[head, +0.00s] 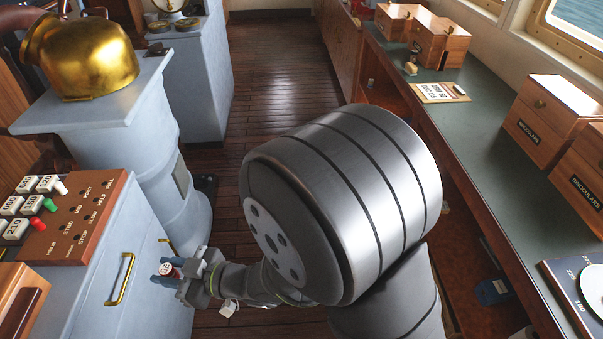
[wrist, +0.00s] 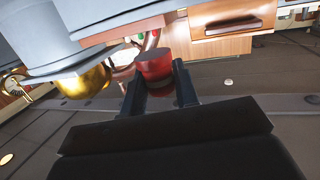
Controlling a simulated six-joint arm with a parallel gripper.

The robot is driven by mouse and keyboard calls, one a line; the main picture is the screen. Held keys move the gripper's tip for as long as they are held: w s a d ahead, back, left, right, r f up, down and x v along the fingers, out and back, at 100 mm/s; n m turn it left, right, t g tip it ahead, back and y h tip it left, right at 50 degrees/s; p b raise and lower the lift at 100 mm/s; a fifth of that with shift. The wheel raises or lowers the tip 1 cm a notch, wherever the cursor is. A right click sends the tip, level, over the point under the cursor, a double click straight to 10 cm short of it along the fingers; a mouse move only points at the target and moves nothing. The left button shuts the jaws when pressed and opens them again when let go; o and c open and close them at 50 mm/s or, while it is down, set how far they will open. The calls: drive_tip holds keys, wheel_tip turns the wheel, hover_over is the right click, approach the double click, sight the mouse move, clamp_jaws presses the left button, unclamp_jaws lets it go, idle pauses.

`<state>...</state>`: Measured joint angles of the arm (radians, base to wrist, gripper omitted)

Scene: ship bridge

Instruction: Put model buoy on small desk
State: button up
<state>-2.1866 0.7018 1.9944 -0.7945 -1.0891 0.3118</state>
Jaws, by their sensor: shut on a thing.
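In the wrist view the red round buoy (wrist: 154,65) sits between the two fingertips (wrist: 158,84). The fingers hide its sides. In the head view the gripper is low, right beside the grey cabinet (head: 140,258) with brass handles. I cannot tell which surface is the small desk; the cabinet's top carries a wooden panel (head: 84,218).
The panel holds labelled blocks and coloured knobs. A brass dome (head: 85,60) stands on a grey pedestal (head: 150,130) behind. At right, a long green-topped counter (head: 488,122) carries wooden binocular boxes (head: 550,118) and a card (head: 438,92). The plank floor (head: 270,65) beyond my arm is clear.

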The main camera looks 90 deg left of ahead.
drive_tip(key=s+d+f+n+h, duration=0.2)
drive_tip(key=s+d+n+h, duration=0.15)
drive_tip(key=s+d, duration=0.5)
approach(51, 333)
drive_tip(key=shift+g+h, duration=0.3)
drive_tip(key=shift+h, duration=0.05)
drive_tip(key=s, duration=0.1)
drive_tip(key=s+r, duration=0.1)
drive_tip(key=s, duration=0.2)
drive_tip(key=shift+s+a+r, duration=0.15)
drive_tip(key=shift+s+r, duration=0.25)
drive_tip(key=s, duration=0.4)
drive_tip(key=shift+s, duration=0.4)
drive_tip(key=shift+s+f+m, duration=0.15)
drive_tip(key=shift+f+m, duration=0.1)
drive_tip(key=shift+f, duration=0.1)
drive_tip(key=o, duration=1)
drive_tip(key=shift+f, duration=0.1)
